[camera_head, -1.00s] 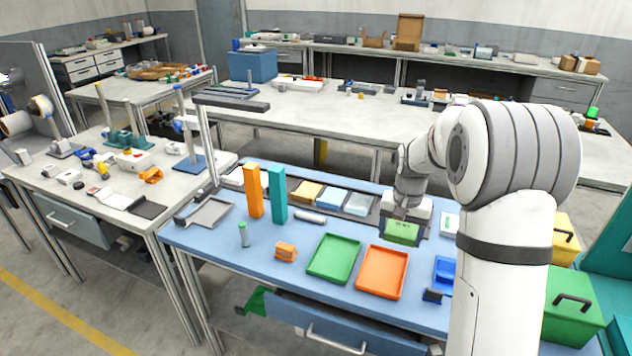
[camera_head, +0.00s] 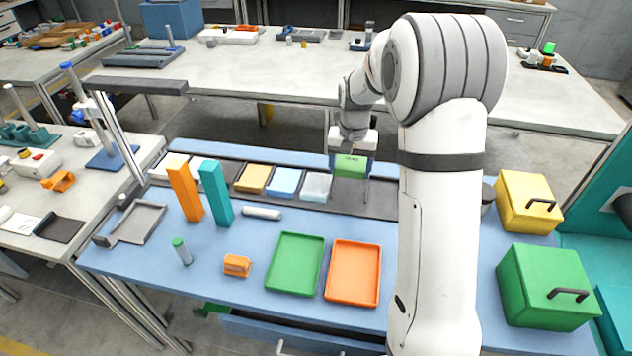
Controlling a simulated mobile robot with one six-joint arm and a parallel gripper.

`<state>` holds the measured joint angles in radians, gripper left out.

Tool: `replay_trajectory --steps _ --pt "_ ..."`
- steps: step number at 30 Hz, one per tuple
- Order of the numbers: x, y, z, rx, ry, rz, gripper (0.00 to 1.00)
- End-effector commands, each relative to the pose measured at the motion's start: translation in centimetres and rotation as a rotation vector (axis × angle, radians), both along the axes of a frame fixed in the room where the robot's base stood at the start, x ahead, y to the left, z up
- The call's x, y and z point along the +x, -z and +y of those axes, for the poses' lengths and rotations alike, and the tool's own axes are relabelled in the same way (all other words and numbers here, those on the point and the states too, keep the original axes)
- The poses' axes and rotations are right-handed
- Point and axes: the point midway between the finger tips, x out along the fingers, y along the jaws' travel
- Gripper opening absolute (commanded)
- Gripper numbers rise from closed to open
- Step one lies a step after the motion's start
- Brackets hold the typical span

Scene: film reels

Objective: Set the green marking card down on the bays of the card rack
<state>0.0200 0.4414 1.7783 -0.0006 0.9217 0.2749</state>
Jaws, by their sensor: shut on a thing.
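The green marking card (camera_head: 350,166) hangs upright below my gripper (camera_head: 351,152), which is shut on it. The fingertips are small and partly hidden by the card and the wrist. The card rack (camera_head: 347,202) is a long dark strip along the back of the blue table. A yellow-orange card (camera_head: 254,179), a blue card (camera_head: 286,182) and a pale blue card (camera_head: 317,187) lie in its bays. The green card appears above the rack, just right of the pale blue card; its exact height is unclear. My arm hides the rack's right part.
An orange block (camera_head: 185,191) and a teal block (camera_head: 216,193) stand tall in front of the rack's left part. A green tray (camera_head: 271,285) and an orange tray (camera_head: 328,292) lie in front. Yellow (camera_head: 527,199) and green (camera_head: 545,284) boxes stand at right.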

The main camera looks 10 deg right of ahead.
Motion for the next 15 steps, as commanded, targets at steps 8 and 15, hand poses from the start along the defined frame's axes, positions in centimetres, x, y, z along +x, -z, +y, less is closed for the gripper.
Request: replay_trajectory --steps 8,15 --pt "-0.1 4.8 -0.4 0.000 0.008 0.003 0.45" --pt "-0.1 6.9 -0.6 0.000 0.011 0.004 0.45"
